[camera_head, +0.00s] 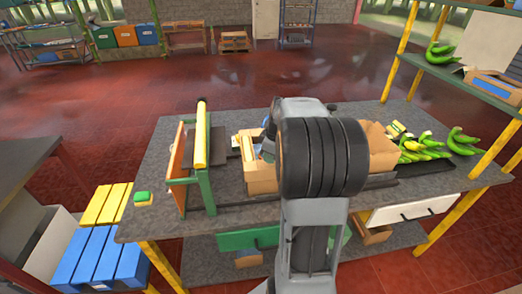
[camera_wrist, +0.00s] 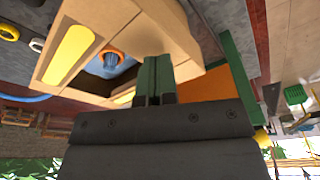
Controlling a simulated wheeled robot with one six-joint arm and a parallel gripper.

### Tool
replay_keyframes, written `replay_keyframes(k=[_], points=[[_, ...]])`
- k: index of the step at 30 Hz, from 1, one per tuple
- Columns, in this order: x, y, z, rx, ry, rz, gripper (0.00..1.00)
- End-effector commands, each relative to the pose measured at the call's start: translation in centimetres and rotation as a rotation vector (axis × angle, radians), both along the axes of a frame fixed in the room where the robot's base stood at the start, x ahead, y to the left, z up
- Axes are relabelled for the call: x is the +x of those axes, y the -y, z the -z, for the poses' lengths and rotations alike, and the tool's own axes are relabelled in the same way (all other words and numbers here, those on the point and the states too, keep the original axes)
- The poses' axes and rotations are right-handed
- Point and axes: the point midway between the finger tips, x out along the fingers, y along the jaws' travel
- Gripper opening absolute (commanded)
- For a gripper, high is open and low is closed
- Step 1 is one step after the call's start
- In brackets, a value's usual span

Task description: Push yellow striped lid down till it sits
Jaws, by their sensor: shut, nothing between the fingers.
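A tan box-like piece with a yellow stripe (camera_wrist: 68,55) fills the upper middle of the wrist view. It looks like the yellow striped lid, but I cannot tell lid from box for certain. A blue item with an orange ring (camera_wrist: 108,58) shows in a dark opening beside the stripe. My gripper (camera_wrist: 156,62) is shut and empty, its green fingertips close to the tan edge; I cannot tell whether they touch. In the head view, my arm hides the gripper and part of the tan box (camera_head: 262,179). How the lid sits is not clear.
A green frame with a yellow roller (camera_head: 201,135) stands left on the grey table (camera_head: 165,226). An open cardboard carton (camera_head: 382,150) and green bananas (camera_head: 425,150) are to the right. A green button block (camera_head: 143,198) sits at the left front edge. A shelf with yellow posts (camera_head: 400,50) rises right.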

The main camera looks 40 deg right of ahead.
Motion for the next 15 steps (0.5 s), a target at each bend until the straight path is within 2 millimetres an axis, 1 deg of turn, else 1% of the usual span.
replay_keyframes(k=[15], points=[[0.0,0.0,1.16,0.0,0.0,0.0,0.0]])
